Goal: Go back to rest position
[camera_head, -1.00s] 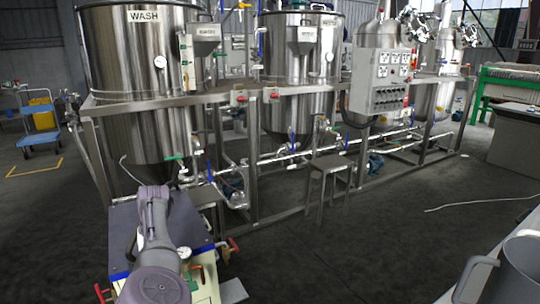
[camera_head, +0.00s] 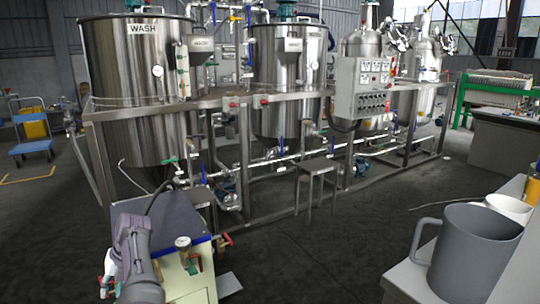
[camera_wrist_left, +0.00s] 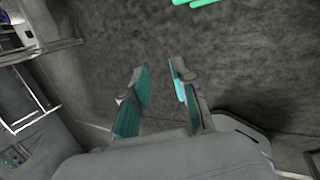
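My left arm (camera_head: 138,258) comes up from the bottom left of the head view, over a low cart-like unit with a dark top. In the left wrist view my left gripper (camera_wrist_left: 160,72) has its two teal-padded fingers apart. Nothing sits between them, and grey floor shows behind. My right arm and right gripper do not show in either view now.
A steel WASH tank (camera_head: 140,95) and more tanks stand in a metal frame ahead. A small metal stool (camera_head: 317,170) stands before it. A grey mug (camera_head: 473,252) and a white container (camera_head: 510,208) stand on a light counter at right. Open floor lies between.

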